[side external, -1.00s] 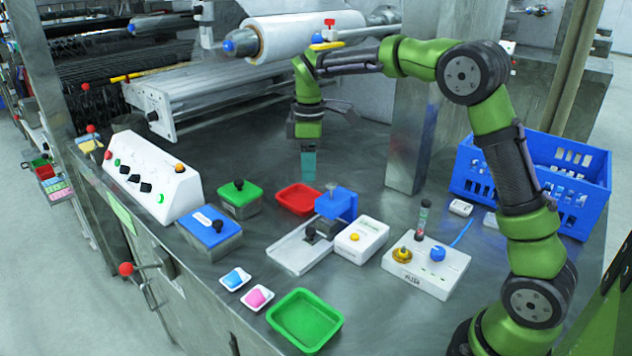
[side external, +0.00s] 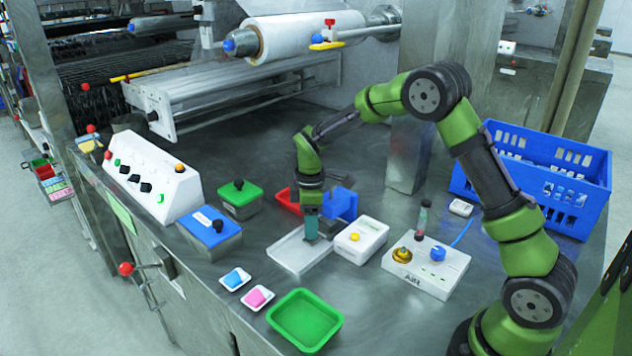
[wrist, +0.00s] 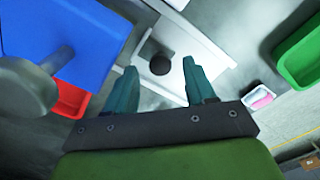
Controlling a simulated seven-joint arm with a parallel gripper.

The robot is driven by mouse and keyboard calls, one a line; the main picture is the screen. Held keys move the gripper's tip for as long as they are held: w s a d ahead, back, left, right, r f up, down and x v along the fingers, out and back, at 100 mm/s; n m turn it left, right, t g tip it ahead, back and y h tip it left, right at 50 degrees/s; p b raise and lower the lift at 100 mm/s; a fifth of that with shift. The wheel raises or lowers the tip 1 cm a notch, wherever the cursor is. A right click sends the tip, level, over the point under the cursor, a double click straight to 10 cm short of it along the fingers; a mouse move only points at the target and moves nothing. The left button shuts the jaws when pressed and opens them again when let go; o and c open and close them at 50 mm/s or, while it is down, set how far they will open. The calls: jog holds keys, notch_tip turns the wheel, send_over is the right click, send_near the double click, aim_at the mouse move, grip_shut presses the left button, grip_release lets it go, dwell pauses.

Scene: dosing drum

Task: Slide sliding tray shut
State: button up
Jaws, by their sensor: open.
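The sliding tray (side external: 297,254) is a flat, light grey plate in front of the blue block (side external: 341,204), and it sticks out toward the front of the bench. In the wrist view, the tray (wrist: 205,62) carries a round black knob (wrist: 160,65). My gripper (side external: 311,236) is low over the tray's back part, pointing down, and hides the knob in the side view. In the wrist view, my gripper (wrist: 163,82) is open, with a teal finger on either side of the knob. I cannot tell whether they touch it.
A white box with a yellow button (side external: 361,240) stands right beside the tray. The red tray (side external: 284,197) is behind my gripper. The green tray (side external: 305,320) and small dishes with blue (side external: 235,278) and pink (side external: 257,297) contents are in front. A blue crate (side external: 560,200) stands right.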

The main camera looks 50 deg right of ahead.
jog(key=shift+f, duration=0.75)
grip_shut()
